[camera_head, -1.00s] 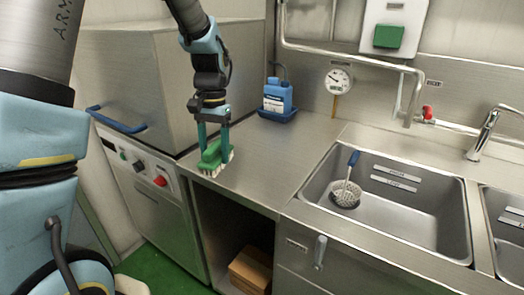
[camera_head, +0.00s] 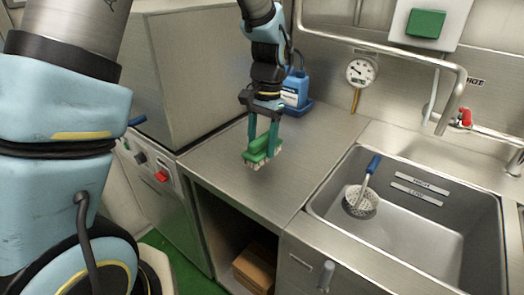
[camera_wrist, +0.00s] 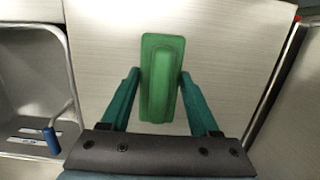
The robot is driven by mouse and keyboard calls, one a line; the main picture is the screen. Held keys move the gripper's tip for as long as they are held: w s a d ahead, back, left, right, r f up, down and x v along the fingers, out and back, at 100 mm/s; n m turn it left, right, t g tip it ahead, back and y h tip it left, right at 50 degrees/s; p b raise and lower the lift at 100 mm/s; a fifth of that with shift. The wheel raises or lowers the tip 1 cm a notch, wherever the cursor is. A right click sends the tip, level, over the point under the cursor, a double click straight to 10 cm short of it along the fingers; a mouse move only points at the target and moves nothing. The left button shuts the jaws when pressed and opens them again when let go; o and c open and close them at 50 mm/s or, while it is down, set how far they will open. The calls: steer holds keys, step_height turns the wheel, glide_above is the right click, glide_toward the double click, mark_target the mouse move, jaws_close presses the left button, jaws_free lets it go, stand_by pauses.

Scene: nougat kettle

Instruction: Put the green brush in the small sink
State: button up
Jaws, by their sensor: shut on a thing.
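The green brush (camera_head: 257,148), with pale bristles underneath, hangs in my gripper (camera_head: 262,140) above the steel counter. My gripper is shut on it, one teal finger on each side. In the wrist view the brush (camera_wrist: 162,85) lies lengthwise between the fingers, its green back showing. A steel sink basin (camera_head: 425,235) lies to the right of the gripper. Its left part also shows at the left of the wrist view (camera_wrist: 25,85). Another basin (camera_head: 520,215) is cut off at the right edge, so I cannot compare their sizes.
A strainer with a blue handle (camera_head: 369,170) stands in the basin's left part. A blue bottle (camera_head: 294,90) in a blue tray (camera_head: 299,109) stands behind my gripper. A faucet pipe (camera_head: 452,100) reaches over the back of the basin. The counter (camera_head: 310,155) between brush and basin is clear.

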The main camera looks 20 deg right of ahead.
mark_target(261, 154)
steer(key=shift+f+p, duration=0.35)
steer(key=shift+f, duration=1.4)
steer(key=o, duration=1.3)
steer(key=shift+f, duration=0.1)
steer(key=r+b, duration=0.1)
steer(key=r, duration=0.3)
steer(key=d+r+b, duration=0.1)
steer(key=r, duration=0.3)
steer(key=w+r+b, duration=0.1)
steer(key=r, duration=0.3)
steer(key=shift+d+r, duration=0.1)
steer(key=shift+d, duration=0.15)
